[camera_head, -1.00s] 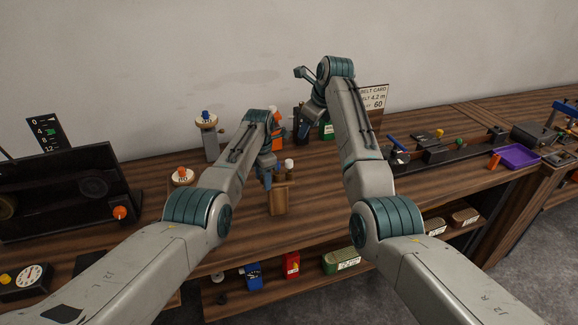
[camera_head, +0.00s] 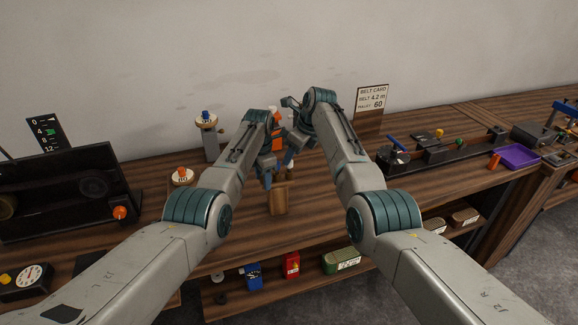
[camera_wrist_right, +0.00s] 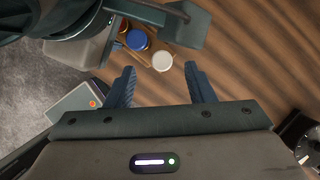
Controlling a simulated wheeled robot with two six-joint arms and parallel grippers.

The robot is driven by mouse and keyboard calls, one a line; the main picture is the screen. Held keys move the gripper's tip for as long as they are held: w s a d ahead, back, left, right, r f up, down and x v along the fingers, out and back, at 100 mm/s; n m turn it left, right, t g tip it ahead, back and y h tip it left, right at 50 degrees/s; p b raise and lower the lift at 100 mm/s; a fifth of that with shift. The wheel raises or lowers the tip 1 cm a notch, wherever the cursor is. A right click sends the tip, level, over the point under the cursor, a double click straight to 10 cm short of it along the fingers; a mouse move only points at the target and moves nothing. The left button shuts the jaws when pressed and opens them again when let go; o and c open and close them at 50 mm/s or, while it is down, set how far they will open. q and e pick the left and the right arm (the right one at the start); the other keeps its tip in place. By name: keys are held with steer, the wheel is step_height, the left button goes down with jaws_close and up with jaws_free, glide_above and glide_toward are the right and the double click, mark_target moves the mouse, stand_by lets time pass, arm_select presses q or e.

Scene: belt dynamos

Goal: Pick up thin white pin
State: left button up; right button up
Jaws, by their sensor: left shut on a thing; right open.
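The thin white pin shows its round white top (camera_wrist_right: 162,61) in the right wrist view, seen from above. It stands in a small wooden block (camera_head: 279,199), beside a blue top (camera_wrist_right: 136,39) and an orange one. My left gripper (camera_head: 267,179) is shut on the wooden block; its jaws partly hide the block. My right gripper (camera_wrist_right: 160,75) is open and empty, with the white top in line between its fingertips and a little beyond them. In the head view, my right gripper (camera_head: 288,158) is just above the block, and the pin is mostly hidden.
A dark panel with an orange knob (camera_head: 120,212) stands at the left. Round stands with an orange knob (camera_head: 181,177) and a blue knob (camera_head: 206,121) are behind my left arm. A purple tray (camera_head: 518,157) lies at the right. The front bench top is largely clear.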

steer(key=shift+x, duration=1.25)
jaws_close()
step_height(320, 180, up, 4)
steer(key=shift+d+f, duration=0.1)
steer(key=shift+f, duration=0.1)
steer(key=s+d, duration=0.4)
steer(key=d, duration=0.4)
steer(key=s+d, duration=0.4)
steer(key=d, duration=0.3)
steer(key=shift+s+d, duration=0.15)
steer(key=shift+d, duration=0.25)
